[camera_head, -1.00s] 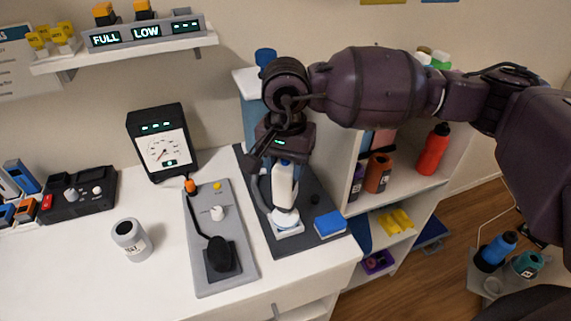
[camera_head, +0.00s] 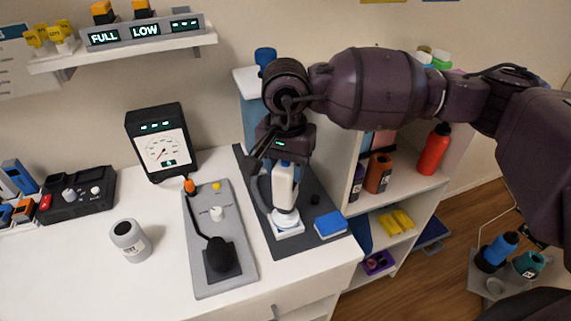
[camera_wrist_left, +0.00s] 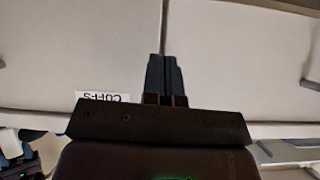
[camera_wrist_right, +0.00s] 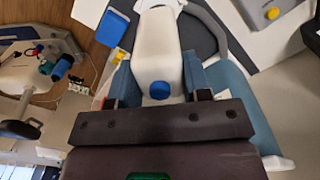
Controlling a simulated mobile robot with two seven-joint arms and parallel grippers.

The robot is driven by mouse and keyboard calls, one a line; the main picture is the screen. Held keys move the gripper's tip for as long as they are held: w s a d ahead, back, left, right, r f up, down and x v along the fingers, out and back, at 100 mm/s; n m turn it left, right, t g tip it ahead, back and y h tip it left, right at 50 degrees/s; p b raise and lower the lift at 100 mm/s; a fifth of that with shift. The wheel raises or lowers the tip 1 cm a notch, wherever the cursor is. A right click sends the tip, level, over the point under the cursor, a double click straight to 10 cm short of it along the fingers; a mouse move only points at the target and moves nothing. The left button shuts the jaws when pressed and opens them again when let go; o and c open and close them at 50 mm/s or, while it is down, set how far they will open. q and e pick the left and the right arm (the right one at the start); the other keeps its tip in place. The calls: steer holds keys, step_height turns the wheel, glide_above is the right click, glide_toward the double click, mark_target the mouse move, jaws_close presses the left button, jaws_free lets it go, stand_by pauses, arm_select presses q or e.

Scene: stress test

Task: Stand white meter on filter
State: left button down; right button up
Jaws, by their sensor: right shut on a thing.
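The white meter (camera_head: 284,187) is upright, a tall white body with a blue end that shows in the right wrist view (camera_wrist_right: 159,90). My right gripper (camera_wrist_right: 154,78) is shut on it from above, with a finger on each side. Below the meter is a white round piece on a flat white square base (camera_head: 289,232), which looks like the filter. The meter's lower end is at or just above this piece; I cannot tell if they touch. My left gripper (camera_wrist_left: 163,75) is shut and empty in the left wrist view, facing white drawer fronts.
The grey mat (camera_head: 328,250) also holds a blue block (camera_head: 330,224). To its left are a grey panel (camera_head: 213,285) with a black bulb, a dial display (camera_head: 158,142) and a grey canister (camera_head: 130,240). A shelf (camera_head: 403,185) with bottles stands right. The front left counter is clear.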

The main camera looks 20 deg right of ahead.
arm_select(q)
steer(key=shift+s+f, duration=0.2)
steer(key=shift+f, duration=0.15)
arm_select(e)
steer(key=shift+f, duration=0.3)
arm_select(q)
steer(key=shift+f, duration=0.1)
steer(key=shift+f+b, duration=0.6)
steer(key=shift+b, duration=0.1)
arm_select(e)
steer(key=shift+f, duration=0.85)
arm_select(q)
steer(key=shift+s+f, duration=0.1)
steer(key=shift+s, duration=0.1)
arm_select(e)
steer(key=o, duration=1.3)
